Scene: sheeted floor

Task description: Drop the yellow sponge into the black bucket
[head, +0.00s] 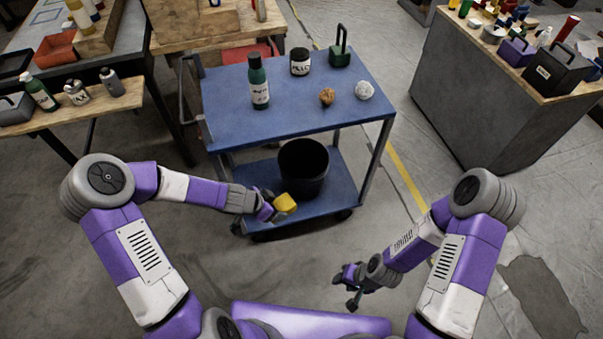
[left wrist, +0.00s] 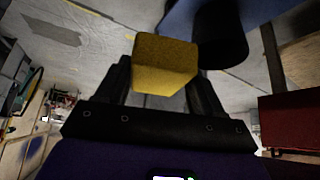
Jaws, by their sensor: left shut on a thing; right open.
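The yellow sponge (head: 285,203) is held in my left gripper (head: 274,208), beside the front left of the black bucket. In the left wrist view the sponge (left wrist: 165,65) sits between the two fingers (left wrist: 160,88). The black bucket (head: 304,170) stands upright on the lower shelf of the blue cart; its dark opening faces up, and its inside is too dark to make out. The bucket (left wrist: 222,40) also shows in the left wrist view, just beyond the sponge. My right gripper (head: 350,287) is open and empty, low over the floor at the right.
The blue cart's top shelf (head: 225,110) overhangs behind the bucket and holds a green bottle (head: 258,82), a black jar (head: 300,62), a green padlock-like block (head: 341,55) and two crumpled balls (head: 345,93). A cart leg (head: 376,160) stands right of the bucket. The floor in front is clear.

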